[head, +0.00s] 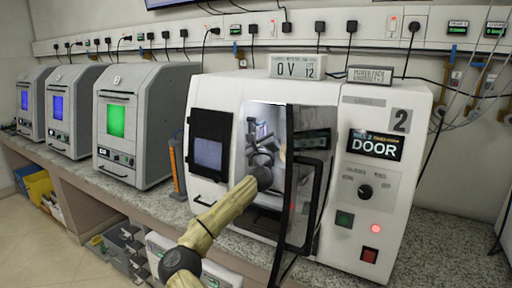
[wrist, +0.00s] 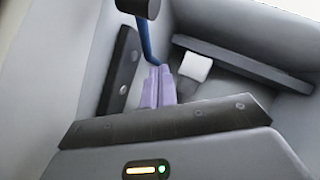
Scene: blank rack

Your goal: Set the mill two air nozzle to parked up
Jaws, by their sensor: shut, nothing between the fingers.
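Mill two (head: 375,130) is the white machine marked 2, with its dark-framed door (head: 300,195) swung open. My arm reaches through the opening, and its end is hard to make out there in the head view. In the wrist view my gripper (wrist: 159,70) shows as two lavender fingers, shut together and empty. A blue bent rod with a black knob, apparently the air nozzle (wrist: 146,35), rises just beyond the fingertips. The rod's lower end overlaps the tips in the picture; I cannot tell whether they touch.
Grey walls close in on both sides. The open door stands right of my arm. A control panel with a dial (head: 366,191) is farther right.

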